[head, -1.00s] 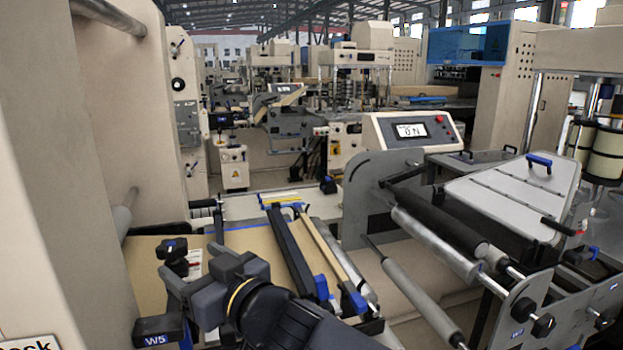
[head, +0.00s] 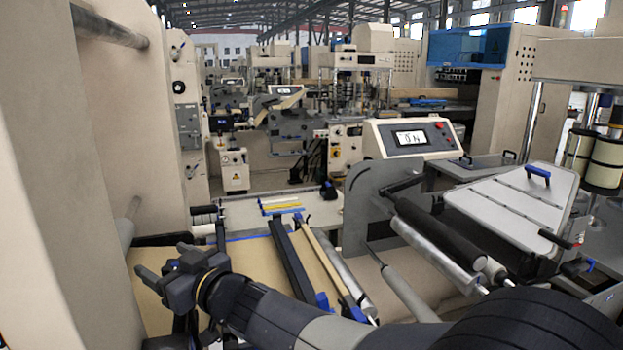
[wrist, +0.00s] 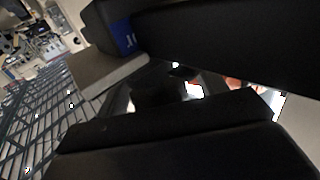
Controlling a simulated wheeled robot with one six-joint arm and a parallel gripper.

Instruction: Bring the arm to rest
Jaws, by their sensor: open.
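My arm reaches in from the lower right of the head view, with its dark links stretched toward the left. My gripper (head: 160,268) is at its far left end, over the tan kraft sheet (head: 258,262). Its fingers stand apart with nothing seen between them, and it is clear of the two long bars. In the wrist view, large dark shapes fill most of the picture. I cannot tell which of them are fingers and which are links.
A black bar (head: 290,268) and a tan bar (head: 326,264) with blue ends lie across the sheet beside my arm. Rollers (head: 432,242) and a grey lid (head: 515,205) stand to the right. A beige machine wall (head: 100,130) is close on the left. A control screen (head: 411,137) stands behind.

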